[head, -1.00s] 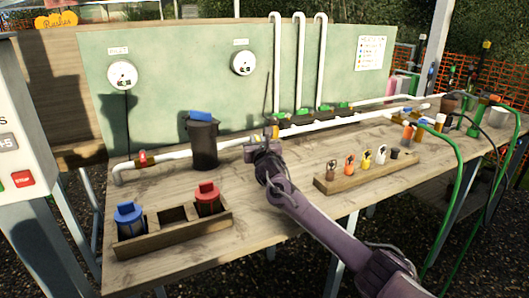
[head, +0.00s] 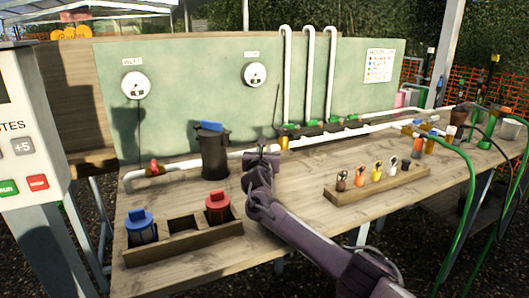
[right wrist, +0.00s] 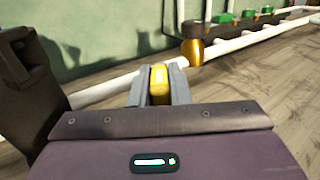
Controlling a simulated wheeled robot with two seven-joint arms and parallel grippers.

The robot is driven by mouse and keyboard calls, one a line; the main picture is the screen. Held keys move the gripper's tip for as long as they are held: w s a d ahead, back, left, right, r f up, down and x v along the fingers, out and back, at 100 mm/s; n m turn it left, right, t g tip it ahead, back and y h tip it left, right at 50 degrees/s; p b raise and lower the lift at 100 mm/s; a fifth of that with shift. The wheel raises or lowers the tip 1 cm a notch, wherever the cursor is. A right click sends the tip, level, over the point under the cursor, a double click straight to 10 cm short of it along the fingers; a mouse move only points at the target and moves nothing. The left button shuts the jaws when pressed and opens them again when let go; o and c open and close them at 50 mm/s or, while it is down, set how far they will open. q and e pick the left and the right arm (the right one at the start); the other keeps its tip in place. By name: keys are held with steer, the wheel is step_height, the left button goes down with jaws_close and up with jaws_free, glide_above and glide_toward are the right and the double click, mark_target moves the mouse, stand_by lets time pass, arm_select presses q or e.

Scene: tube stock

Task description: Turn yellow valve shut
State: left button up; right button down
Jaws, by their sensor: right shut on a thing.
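My right gripper (head: 262,155) is at the white pipe (head: 188,166), between the black canister and the brass fitting. In the right wrist view its two grey fingers (right wrist: 159,90) are shut on the yellow valve handle (right wrist: 159,82), one on each side. The handle's lower part and the valve body are hidden by the gripper. In the head view the gripper covers the yellow valve, so its turn angle against the pipe is hard to tell. My left gripper is not in view.
A black canister with a blue lid (head: 214,152) stands left of my gripper. A red-handled valve (head: 154,168) is farther left. A brass fitting (right wrist: 192,50) is close on the right. A tagged wooden rack (head: 378,186) and a wooden caddy (head: 185,240) stand in front.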

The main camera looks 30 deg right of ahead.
steer(key=c, duration=1.4)
jaws_free()
steer(key=shift+o, duration=0.2)
steer(key=shift+s+a, duration=0.35)
steer(key=shift+s, duration=0.2)
steer(key=v, duration=0.6)
steer(key=shift+s+p, duration=0.15)
steer(key=shift+p, duration=0.15)
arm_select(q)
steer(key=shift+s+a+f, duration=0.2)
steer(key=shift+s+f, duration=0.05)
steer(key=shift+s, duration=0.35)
arm_select(e)
steer(key=shift+s+a, duration=0.1)
